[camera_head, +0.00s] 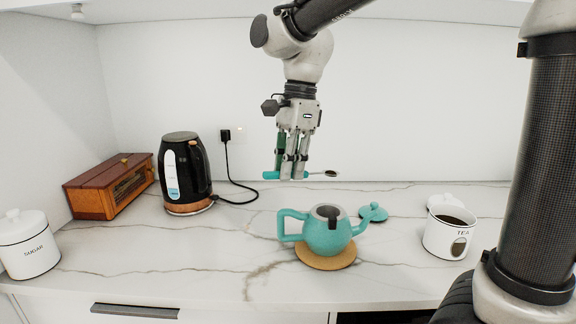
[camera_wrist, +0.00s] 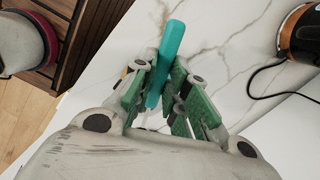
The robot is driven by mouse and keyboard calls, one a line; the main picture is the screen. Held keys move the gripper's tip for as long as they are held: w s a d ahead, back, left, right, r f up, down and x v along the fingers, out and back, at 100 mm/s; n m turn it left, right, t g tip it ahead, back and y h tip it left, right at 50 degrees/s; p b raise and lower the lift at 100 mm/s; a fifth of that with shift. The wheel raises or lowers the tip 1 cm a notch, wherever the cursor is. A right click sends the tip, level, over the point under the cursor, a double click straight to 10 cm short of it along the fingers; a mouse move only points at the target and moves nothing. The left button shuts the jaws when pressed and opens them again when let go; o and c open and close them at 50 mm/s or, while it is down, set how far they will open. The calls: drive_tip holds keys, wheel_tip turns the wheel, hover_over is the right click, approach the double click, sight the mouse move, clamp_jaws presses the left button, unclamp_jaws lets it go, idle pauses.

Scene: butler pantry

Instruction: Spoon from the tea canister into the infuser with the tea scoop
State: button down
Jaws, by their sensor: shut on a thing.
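My gripper (camera_head: 293,174) is shut on the teal handle of the tea scoop (camera_head: 331,173) and holds it level, above and behind the teapot. The scoop's small bowl points right and looks dark inside. In the wrist view the teal handle (camera_wrist: 173,50) lies between the fingers (camera_wrist: 166,85); the bowl is hidden there. The teal teapot (camera_head: 340,238) stands on a round cork mat (camera_head: 325,262), with the grey infuser (camera_head: 328,211) in its open top. The white tea canister (camera_head: 437,238) stands open at the right, with dark tea visible inside.
The teapot lid (camera_head: 373,213) lies right of the teapot. The canister's white lid (camera_head: 445,201) is behind the canister. A black kettle (camera_head: 186,175) with a cord, a wooden box (camera_head: 108,187) and a sugar canister (camera_head: 27,245) stand at the left. The counter front centre is clear.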

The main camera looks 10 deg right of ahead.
drive_tip(key=shift+w+d+f+y, duration=0.1)
drive_tip(key=shift+d+f+y, duration=0.15)
drive_tip(key=shift+f+y, duration=0.25)
drive_tip(key=shift+w+d+f+y, duration=0.1)
drive_tip(key=shift+d+f+y, duration=0.1)
drive_tip(key=shift+f+y, duration=0.25)
drive_tip(key=d+r+y, duration=0.1)
drive_tip(key=d+g+y, duration=0.1)
drive_tip(key=y, duration=0.1)
drive_tip(key=shift+w+r, duration=0.25)
drive_tip(key=shift+r, duration=0.15)
drive_tip(key=shift+w+d+r+g+y, duration=0.2)
drive_tip(key=shift+d+r+g+y, duration=0.2)
drive_tip(key=shift+d+y, duration=0.45)
drive_tip(key=shift+w+d+r+g+y, duration=0.2)
drive_tip(key=shift+d+r+g+y, duration=0.25)
drive_tip(key=shift+y, duration=0.65)
drive_tip(key=shift+d, duration=0.1)
drive_tip(key=shift+r, duration=0.1)
drive_tip(key=shift+r, duration=2.9)
